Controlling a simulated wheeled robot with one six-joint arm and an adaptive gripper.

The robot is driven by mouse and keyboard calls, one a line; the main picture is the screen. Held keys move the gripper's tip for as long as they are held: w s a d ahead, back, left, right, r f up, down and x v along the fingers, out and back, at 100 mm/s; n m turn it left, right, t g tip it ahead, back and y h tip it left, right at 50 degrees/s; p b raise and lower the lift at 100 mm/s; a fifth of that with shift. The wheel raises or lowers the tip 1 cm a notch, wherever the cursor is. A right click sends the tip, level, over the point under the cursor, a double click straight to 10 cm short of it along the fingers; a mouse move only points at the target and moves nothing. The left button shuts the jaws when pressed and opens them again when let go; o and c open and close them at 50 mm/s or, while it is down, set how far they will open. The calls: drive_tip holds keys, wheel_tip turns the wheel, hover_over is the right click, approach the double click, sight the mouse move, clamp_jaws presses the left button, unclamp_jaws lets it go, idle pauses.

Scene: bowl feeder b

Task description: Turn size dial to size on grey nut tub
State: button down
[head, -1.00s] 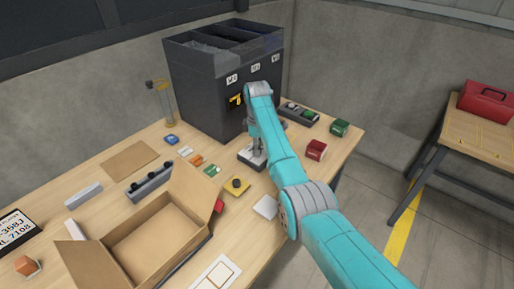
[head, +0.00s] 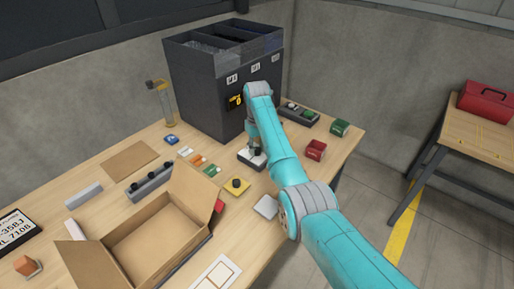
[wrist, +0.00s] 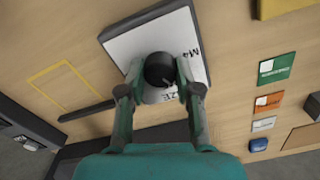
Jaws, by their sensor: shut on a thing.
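The size dial is a black round knob (wrist: 160,69) on a white plate (wrist: 125,50) with a dark rim. The plate carries "M4" at its right and partly hidden letters by the knob. My gripper (wrist: 160,74) is shut on the knob, one finger on each side. In the head view the dial box (head: 246,161) sits on the table in front of the dark feeder (head: 200,100), partly behind my arm. The feeder has three open compartments on top and small white labels on its front, too small to read. I cannot make out a grey nut tub for certain.
An open cardboard box (head: 150,245) stands at the front. A yellow block with a black knob (head: 236,186), coloured cards (head: 197,160), a red box (head: 316,150) and a green box (head: 340,128) lie around the dial. A grey holder (head: 150,184) lies left.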

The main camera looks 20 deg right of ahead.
sight(257, 149)
drive_tip(key=m, duration=0.6)
drive_tip(key=shift+m, duration=0.3)
drive_tip(key=m, duration=1)
drive_tip(key=shift+m, duration=0.4)
drive_tip(key=m, duration=0.5)
drive_tip(key=shift+m, duration=0.4)
drive_tip(key=c, duration=0.8)
unclamp_jaws()
wheel_tip(257, 149, up, 12)
drive_tip(key=shift+f, duration=0.1)
